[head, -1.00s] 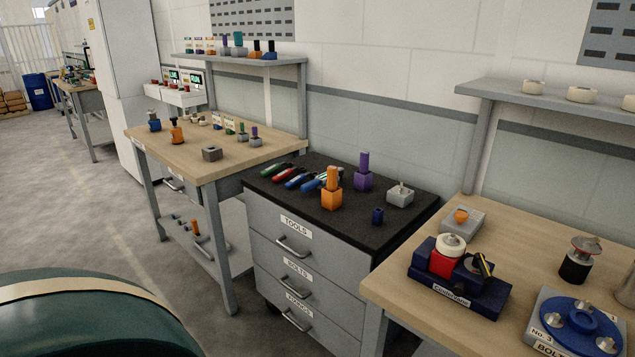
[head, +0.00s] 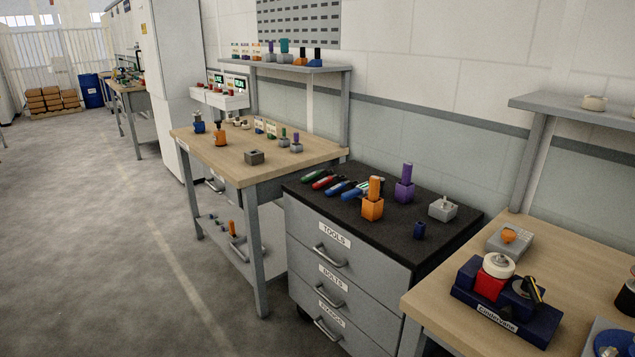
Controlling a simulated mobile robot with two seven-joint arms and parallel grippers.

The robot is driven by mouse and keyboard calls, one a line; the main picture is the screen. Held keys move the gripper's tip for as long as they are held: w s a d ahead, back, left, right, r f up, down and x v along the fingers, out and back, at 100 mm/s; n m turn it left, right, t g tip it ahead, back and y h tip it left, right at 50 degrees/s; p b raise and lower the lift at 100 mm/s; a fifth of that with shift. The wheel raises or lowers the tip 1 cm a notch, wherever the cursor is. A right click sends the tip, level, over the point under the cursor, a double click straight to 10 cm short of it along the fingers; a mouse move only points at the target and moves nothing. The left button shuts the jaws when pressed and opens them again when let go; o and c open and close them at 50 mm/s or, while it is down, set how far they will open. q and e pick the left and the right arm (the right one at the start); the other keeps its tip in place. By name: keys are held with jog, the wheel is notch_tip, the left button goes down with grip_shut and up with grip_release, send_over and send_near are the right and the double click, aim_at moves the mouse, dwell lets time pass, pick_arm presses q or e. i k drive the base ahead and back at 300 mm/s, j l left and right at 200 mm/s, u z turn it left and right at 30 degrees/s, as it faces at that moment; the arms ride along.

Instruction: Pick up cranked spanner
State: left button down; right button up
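I cannot make out for certain which item is the cranked spanner. Several hand tools lie in a row on the black top (head: 345,214) of the drawer cabinet: a green-handled one (head: 314,176), a red-handled one (head: 326,183) and blue-handled ones (head: 338,189). Their far ends are small and partly hidden behind an orange block with an upright orange peg (head: 372,207). Neither of my grippers is in view.
A purple block with a peg (head: 405,187), a grey block (head: 443,209) and a small dark blue piece (head: 419,230) share the cabinet top. Wooden benches stand left (head: 225,163) and right (head: 424,296). Open floor (head: 100,250) lies left.

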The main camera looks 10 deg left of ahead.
aim_at(329, 179)
jog(key=u, duration=0.25)
jog(key=i+j+z, duration=0.1)
jog(key=z, duration=1.05)
jog(key=i+j+z, duration=0.1)
jog(key=j+z, duration=0.75)
jog(key=j, duration=0.15)
jog(key=k+j+z, duration=0.1)
jog(key=j+z, duration=0.3)
jog(key=j, duration=1.15)
jog(key=k+j+z, duration=0.1)
jog(key=j, duration=0.35)
jog(key=k+j, duration=0.1)
jog(key=j, duration=0.35)
jog(key=k+j+z, duration=0.1)
jog(key=j, duration=0.35)
jog(key=k+j, duration=0.1)
jog(key=j, duration=0.3)
